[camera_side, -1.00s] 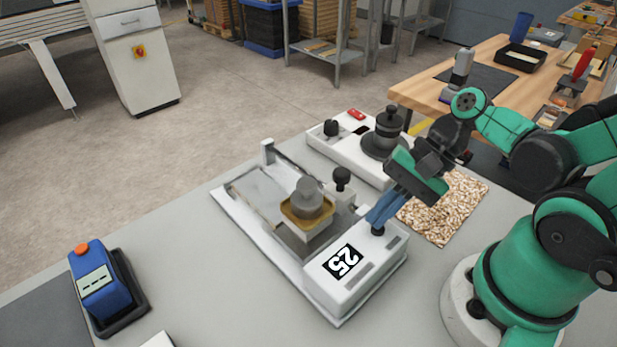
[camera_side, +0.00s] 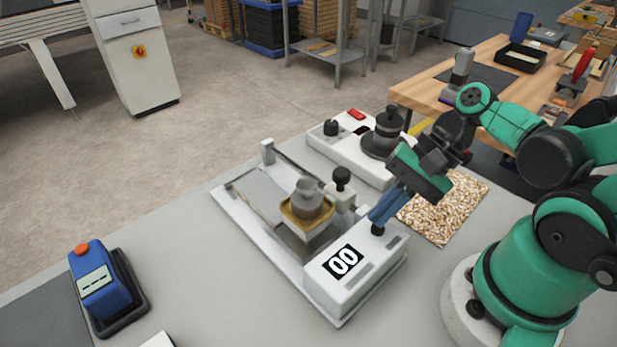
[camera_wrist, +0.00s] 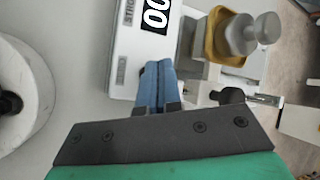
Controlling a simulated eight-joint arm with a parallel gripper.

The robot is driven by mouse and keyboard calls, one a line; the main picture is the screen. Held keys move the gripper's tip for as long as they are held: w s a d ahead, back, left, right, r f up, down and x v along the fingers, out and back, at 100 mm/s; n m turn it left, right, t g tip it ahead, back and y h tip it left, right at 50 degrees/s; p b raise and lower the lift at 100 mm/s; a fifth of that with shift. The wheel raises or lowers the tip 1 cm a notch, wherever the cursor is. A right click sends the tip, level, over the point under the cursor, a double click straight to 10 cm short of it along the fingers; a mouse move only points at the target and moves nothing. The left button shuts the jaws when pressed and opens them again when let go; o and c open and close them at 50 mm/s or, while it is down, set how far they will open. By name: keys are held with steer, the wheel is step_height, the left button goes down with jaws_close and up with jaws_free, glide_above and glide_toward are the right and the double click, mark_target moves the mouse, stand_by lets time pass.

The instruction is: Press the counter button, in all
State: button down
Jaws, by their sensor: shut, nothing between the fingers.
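A roller coater has a white housing (camera_side: 352,287) with a black display window (camera_side: 343,262) reading 00. My gripper (camera_side: 377,222) is shut and empty, its blue fingers pointing down at a dark round knob (camera_side: 378,231) on the housing's right end. The tips are at or just over the knob; I cannot tell if they touch. In the wrist view, the shut fingers (camera_wrist: 158,66) reach the housing edge (camera_wrist: 122,48), and the display partly shows. The fingers hide the knob there. A blue box (camera_side: 96,282) with an orange button (camera_side: 82,249) and a small pale display stands far left.
A tan block with a grey weight (camera_side: 307,198) sits on the coater's bed. A black knob (camera_side: 341,178) rises beside it. Behind stands a white unit (camera_side: 345,150) with a dark stacked weight (camera_side: 387,133). A speckled mat (camera_side: 446,208) lies right.

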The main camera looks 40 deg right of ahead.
mark_target(382, 228)
steer(key=shift+s+a+r, duration=0.1)
steer(key=shift+s, duration=0.1)
steer(key=shift+r, duration=2.55)
steer(key=shift+w, duration=0.1)
steer(key=w+d+n+t+h, duration=0.4)
steer(key=w+n+h, duration=0.3)
steer(key=n, duration=0.6)
steer(key=shift+w+r+t, duration=0.3)
steer(key=shift+w, duration=0.3)
